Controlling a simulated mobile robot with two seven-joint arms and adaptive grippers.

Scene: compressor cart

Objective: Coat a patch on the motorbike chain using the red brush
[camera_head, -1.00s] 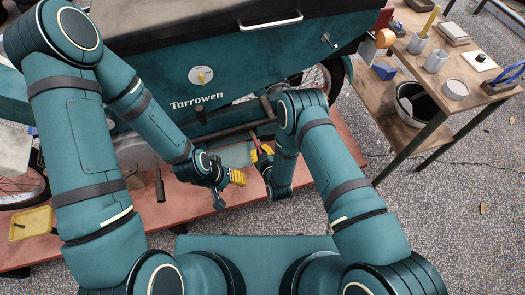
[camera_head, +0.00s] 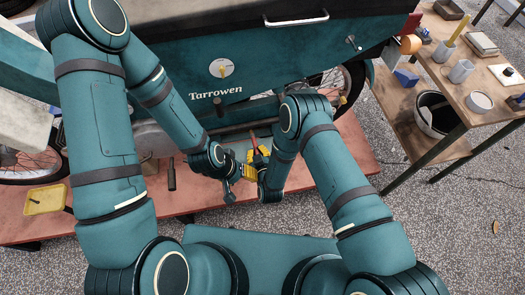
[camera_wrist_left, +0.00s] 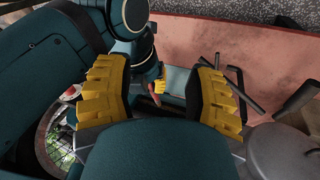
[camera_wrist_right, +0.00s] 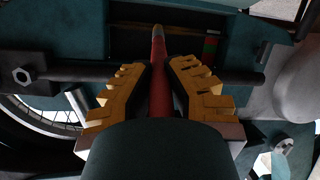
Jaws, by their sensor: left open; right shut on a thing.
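My right gripper (camera_head: 258,155) is shut on the red brush (camera_wrist_right: 158,75), whose handle points away from the wrist toward the teal body in the right wrist view. The brush also shows as a thin red stick (camera_head: 254,138) in the head view. My left gripper (camera_head: 235,167) is open and empty, close to the left of the right gripper. In the left wrist view its yellow-padded fingers (camera_wrist_left: 157,70) stand wide apart, with my right gripper (camera_wrist_left: 159,84) seen beyond them.
The teal body marked Tarrowen (camera_head: 215,93) rises just behind the grippers. A dark bar (camera_wrist_right: 200,76) crosses near the brush. A yellow tray (camera_head: 47,199) sits on the red platform (camera_head: 105,213) at left. A wooden bench (camera_head: 425,72) with cups stands at right, a bucket below.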

